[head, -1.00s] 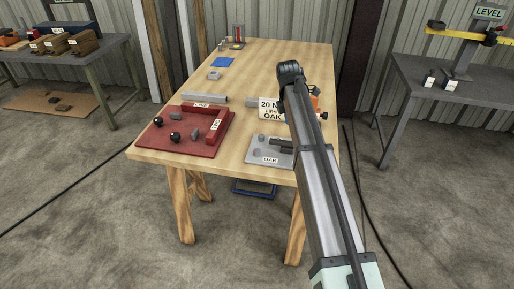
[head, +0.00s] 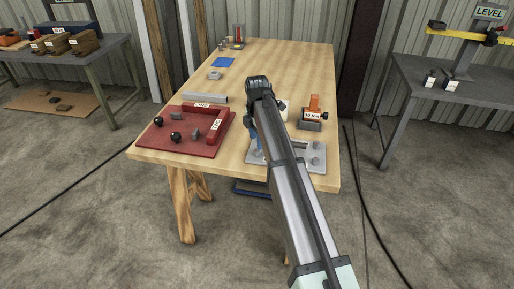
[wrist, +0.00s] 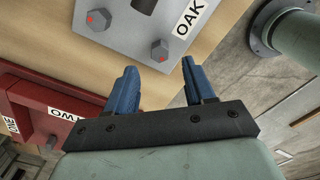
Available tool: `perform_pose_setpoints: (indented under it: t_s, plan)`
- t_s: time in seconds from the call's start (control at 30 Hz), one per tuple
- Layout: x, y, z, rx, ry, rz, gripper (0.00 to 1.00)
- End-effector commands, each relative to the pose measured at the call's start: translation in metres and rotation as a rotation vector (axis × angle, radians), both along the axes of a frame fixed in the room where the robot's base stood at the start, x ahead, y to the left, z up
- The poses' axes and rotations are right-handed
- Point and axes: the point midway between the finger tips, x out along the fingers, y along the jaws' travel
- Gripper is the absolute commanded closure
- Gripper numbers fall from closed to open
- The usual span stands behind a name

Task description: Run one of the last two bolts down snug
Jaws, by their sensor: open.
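A grey plate (head: 318,164) lies at the near right of the wooden table, partly hidden by my arm. It also fills the top of the wrist view (wrist: 130,32), with a white OAK label. A dark piece on the plate is cut off by the top edge. My gripper (wrist: 158,66) is open and empty, its blue fingers apart; the lower bolt appears between the fingertips, not gripped. The remaining depth gap cannot be told.
A red tray-like fixture (head: 180,145) with black knobs and grey blocks lies left of the plate. An orange tool on a labelled grey block (head: 312,116) stands behind the plate. A grey bar (head: 206,98) lies behind the red fixture.

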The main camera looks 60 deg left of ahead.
Motion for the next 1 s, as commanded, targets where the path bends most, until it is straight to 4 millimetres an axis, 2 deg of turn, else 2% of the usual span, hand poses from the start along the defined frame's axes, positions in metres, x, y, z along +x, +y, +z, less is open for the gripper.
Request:
perform_pose_setpoints:
  t_s: [0.1, 0.3, 0.5, 0.77, 1.0]
  plan:
    - [0.000, -0.001, -0.020, -0.002, 0.000, 0.000, 0.46]
    - [0.000, 0.000, -0.042, -0.001, 0.000, 0.000, 0.46]
    - [0.000, 0.000, -0.050, 0.000, 0.000, 0.000, 0.46]
    - [0.000, 0.000, -0.051, 0.000, 0.000, 0.000, 0.46]
    - [0.000, 0.000, -0.051, 0.000, 0.000, 0.000, 0.67]
